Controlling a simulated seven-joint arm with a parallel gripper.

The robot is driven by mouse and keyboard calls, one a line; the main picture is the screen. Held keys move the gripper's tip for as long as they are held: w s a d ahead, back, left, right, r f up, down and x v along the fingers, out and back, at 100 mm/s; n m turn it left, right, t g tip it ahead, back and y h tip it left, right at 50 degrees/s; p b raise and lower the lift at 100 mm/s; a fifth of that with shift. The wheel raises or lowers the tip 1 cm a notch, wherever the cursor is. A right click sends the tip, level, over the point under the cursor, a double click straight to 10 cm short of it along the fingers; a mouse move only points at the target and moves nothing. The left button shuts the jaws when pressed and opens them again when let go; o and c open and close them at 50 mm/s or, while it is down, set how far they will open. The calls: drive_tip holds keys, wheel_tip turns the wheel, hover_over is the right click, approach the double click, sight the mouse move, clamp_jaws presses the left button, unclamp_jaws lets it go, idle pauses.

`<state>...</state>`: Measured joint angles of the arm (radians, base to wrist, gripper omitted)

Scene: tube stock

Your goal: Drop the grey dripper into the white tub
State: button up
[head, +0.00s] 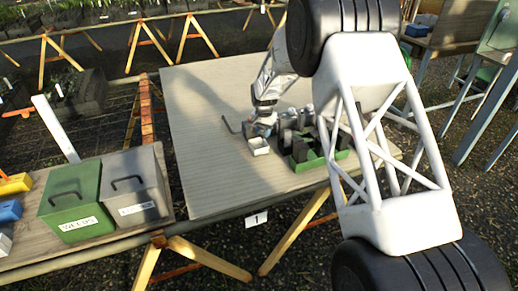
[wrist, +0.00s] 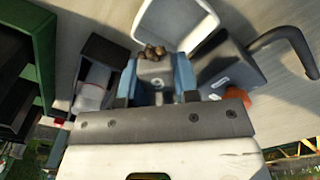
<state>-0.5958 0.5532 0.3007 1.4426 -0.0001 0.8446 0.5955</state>
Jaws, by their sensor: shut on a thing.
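The white tub (wrist: 180,24) lies just beyond my fingertips in the wrist view. In the head view the white tub (head: 259,146) stands on the table, close in front of my gripper (head: 264,124). In the wrist view my gripper (wrist: 155,72) has blue fingers shut on a small grey piece (wrist: 155,78), which I take for the grey dripper. Its outline is partly hidden by the fingers. Small brown lumps (wrist: 152,51) show at the tub's near edge; I cannot tell whether they are inside it.
A dark grey block with a hooked bar (wrist: 235,72) stands close right of my fingers. A dark box holding a clear piece (wrist: 95,85) is close on the left. A green tray (head: 305,164) with dark upright blocks stands right of the tub. The table's left part (head: 200,150) is clear.

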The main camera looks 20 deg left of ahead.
drive_tip(key=o, duration=1)
drive_tip(key=shift+c, duration=0.2)
drive_tip(key=shift+r, duration=0.1)
drive_tip(key=shift+r, duration=3.8)
